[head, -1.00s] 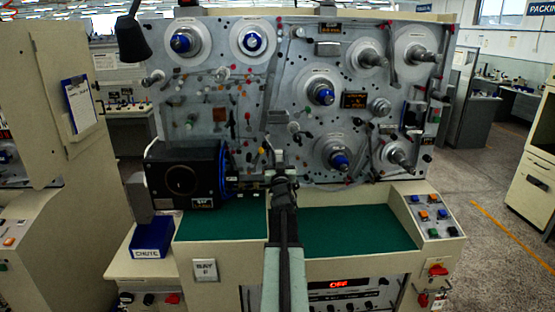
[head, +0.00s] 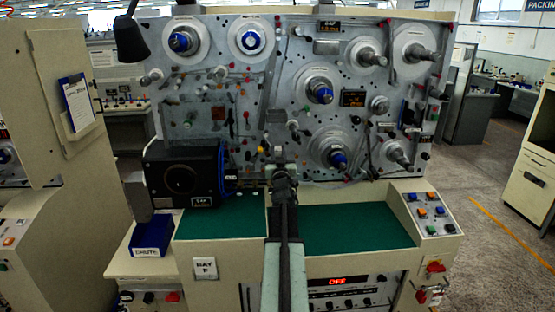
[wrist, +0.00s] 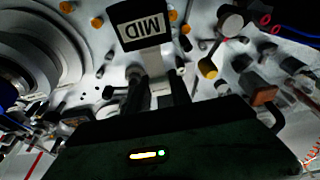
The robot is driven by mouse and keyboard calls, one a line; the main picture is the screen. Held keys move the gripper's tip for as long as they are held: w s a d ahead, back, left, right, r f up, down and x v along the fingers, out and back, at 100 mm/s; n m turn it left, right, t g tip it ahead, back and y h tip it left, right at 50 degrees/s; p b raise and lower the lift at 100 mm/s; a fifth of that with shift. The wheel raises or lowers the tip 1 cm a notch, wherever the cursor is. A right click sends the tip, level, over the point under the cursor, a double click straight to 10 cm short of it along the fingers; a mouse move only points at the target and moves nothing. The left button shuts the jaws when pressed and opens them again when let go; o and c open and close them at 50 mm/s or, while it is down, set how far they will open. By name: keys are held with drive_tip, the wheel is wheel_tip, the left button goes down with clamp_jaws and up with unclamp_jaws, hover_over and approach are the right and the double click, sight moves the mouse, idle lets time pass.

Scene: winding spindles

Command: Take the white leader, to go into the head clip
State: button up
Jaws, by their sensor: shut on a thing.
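My gripper (head: 284,172) is at the lower middle of the winding panel, just right of the black box. A pale piece, likely the white leader (wrist: 153,62), shows at the fingertips, beneath a black tag reading MID. Its full length cannot be made out, and the dark gripper body hides what lies below. I cannot pick out the head clip with certainty; the black box (head: 180,180) with a round opening stands left of my gripper.
The grey panel (head: 255,90) carries several spindles, pegs and knobs close around my gripper. A green bench top (head: 350,228) lies clear below. A blue chute bin (head: 152,236) is at left, and a button console (head: 428,213) at right.

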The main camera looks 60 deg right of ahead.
sight(278, 148)
drive_tip(key=shift+r+p, duration=1.4)
drive_tip(key=shift+r, duration=0.25)
